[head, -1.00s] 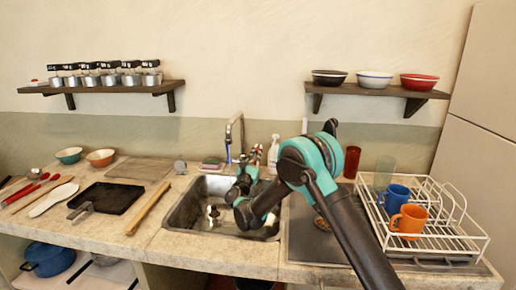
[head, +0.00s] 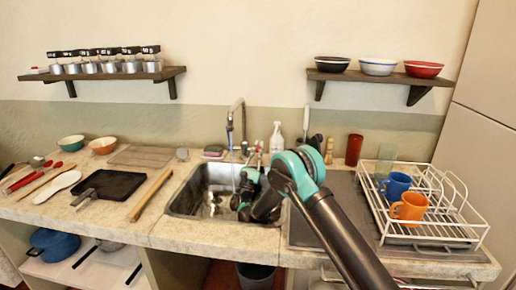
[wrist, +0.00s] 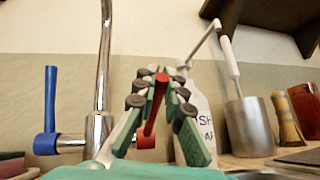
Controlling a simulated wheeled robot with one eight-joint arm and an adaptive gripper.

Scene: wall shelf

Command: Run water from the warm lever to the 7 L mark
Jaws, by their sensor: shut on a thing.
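The red warm lever (wrist: 151,115) stands tilted on its red hub at the tap's right side in the wrist view. My gripper (wrist: 160,84) is shut on it, with a finger on each side. In the head view my gripper (head: 249,180) is at the sink's back edge, partly hidden by my arm. The blue lever (wrist: 50,100) stands upright, left of the chrome tap (wrist: 104,60). The tap (head: 231,118) arches over the sink (head: 190,208). A thin bluish streak shows below its spout, perhaps water. I cannot make out a litre mark.
A soap bottle (head: 276,138) and a utensil pot (wrist: 250,127) stand right of the tap. A dish rack (head: 462,235) with blue and orange mugs is at right. A black pan (head: 112,185) and rolling pin (head: 150,195) lie left of the sink. A bin (head: 256,276) stands below.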

